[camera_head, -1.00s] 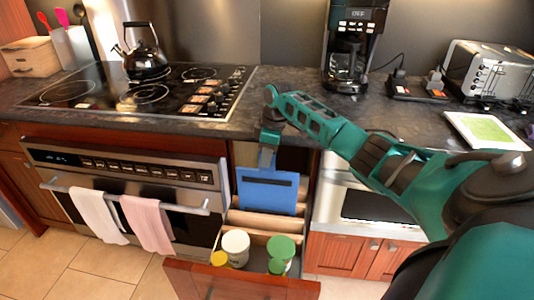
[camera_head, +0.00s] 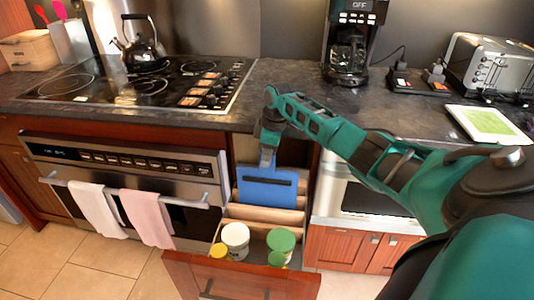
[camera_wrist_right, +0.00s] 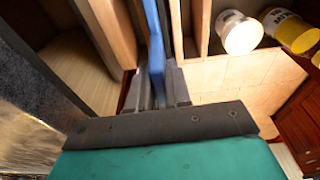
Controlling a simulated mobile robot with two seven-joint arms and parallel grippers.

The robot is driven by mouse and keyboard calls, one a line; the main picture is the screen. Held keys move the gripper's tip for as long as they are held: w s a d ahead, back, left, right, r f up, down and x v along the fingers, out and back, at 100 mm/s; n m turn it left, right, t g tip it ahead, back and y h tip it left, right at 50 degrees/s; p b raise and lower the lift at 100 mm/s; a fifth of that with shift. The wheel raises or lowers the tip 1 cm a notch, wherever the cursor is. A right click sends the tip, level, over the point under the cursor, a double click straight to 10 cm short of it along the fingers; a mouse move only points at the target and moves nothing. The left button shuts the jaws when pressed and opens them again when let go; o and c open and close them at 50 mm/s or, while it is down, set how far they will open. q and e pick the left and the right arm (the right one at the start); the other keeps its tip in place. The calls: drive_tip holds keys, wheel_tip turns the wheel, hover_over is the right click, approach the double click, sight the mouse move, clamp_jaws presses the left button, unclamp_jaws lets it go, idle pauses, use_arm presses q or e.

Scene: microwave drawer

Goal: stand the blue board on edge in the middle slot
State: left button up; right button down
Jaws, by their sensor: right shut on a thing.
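The blue board (camera_head: 267,190) is upright on edge in the open drawer, with its lower edge hidden behind a wooden divider (camera_head: 264,213). My right gripper (camera_head: 267,158) is above the board and shut on its top part. In the right wrist view the blue board (camera_wrist_right: 155,38) shows edge-on between the gripper fingers (camera_wrist_right: 158,88), with wooden dividers on both sides of it. How deep the board sits in the slot is hidden. My left gripper is not in view.
The drawer front (camera_head: 240,280) is pulled out. White (camera_head: 235,237), green-lidded (camera_head: 281,241) and yellow (camera_head: 219,251) containers stand in its front part. The oven with two towels (camera_head: 147,217) is at the left. The dark counter edge (camera_head: 200,120) overhangs behind the drawer.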

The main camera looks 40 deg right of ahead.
idle(0.4)
drive_tip(key=shift+c, duration=2.1)
unclamp_jaws()
wheel_tip(320, 180, up, 2)
drive_tip(key=p, duration=0.2)
drive_tip(key=shift+r+p, duration=0.25)
drive_tip(key=shift+p, duration=0.05)
drive_tip(key=shift+r, duration=2.25)
drive_tip(key=shift+s+f, duration=0.1)
